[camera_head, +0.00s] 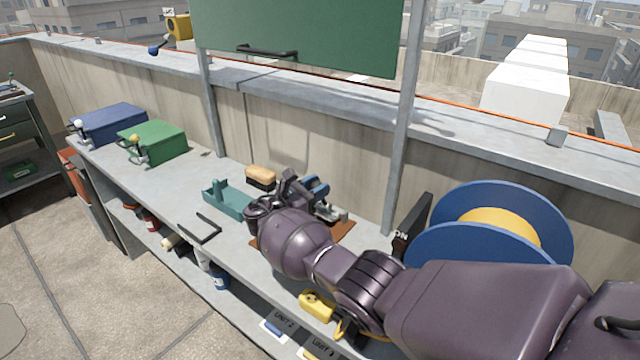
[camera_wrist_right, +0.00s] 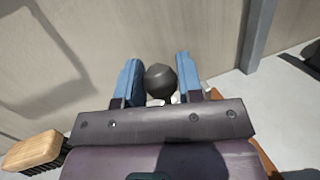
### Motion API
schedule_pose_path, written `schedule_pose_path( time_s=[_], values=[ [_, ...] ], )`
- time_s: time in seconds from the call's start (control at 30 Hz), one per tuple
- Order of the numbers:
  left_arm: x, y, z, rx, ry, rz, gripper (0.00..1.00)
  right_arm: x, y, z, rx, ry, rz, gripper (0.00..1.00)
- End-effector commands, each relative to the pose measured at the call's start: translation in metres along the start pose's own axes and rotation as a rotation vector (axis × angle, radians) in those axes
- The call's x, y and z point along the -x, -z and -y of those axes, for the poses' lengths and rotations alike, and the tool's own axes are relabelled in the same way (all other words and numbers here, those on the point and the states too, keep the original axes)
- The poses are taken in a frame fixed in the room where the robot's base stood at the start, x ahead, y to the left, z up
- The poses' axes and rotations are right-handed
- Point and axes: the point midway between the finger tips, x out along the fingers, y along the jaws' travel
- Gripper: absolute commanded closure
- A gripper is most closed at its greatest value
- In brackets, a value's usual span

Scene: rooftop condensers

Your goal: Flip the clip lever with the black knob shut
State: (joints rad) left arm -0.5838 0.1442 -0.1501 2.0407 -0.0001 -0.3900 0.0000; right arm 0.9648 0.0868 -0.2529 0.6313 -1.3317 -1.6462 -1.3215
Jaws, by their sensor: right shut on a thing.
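The black knob (camera_wrist_right: 161,80) of a clip lever shows in the right wrist view, between the two blue finger pads of my right gripper (camera_wrist_right: 160,88). The fingers are shut on this knob. In the head view my right gripper (camera_head: 304,188) is over the bench, and my wrist and hand hide the knob and most of the lever. A metal part (camera_head: 332,213) shows just beside the gripper, above a brown mat (camera_head: 345,231); I cannot tell how it joins the lever. My left gripper is not in view.
A wooden-backed brush (camera_head: 261,175) and a teal tray (camera_head: 226,200) lie left of the hand. A blue cable reel (camera_head: 490,195) stands at the right. Green (camera_head: 160,143) and blue (camera_head: 108,124) boxes with knobbed clips sit further left. A post (camera_head: 398,170) rises behind the hand.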

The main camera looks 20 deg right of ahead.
Motion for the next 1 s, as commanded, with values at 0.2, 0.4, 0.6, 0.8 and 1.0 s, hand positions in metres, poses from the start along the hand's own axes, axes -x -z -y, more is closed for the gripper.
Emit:
schedule_pose_path(
  time_s=[0.2, 0.4, 0.6, 0.8, 1.0],
  values=[
    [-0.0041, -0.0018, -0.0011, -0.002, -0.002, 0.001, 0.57, 0.0071, 0.0049, 0.0023, -0.018, -0.005, 0.071, 1.00],
    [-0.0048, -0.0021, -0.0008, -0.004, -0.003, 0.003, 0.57, 0.0090, 0.0044, 0.0028, -0.025, -0.005, 0.093, 1.00],
    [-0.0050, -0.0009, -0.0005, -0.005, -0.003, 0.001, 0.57, 0.0091, 0.0040, 0.0028, -0.025, -0.005, 0.095, 1.00],
    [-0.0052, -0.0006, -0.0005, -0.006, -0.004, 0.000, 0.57, 0.0091, 0.0040, 0.0028, -0.025, -0.005, 0.094, 0.55],
    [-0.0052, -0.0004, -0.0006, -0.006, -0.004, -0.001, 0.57, 0.0090, 0.0038, 0.0027, -0.025, -0.006, 0.094, 0.41]
  ],
)
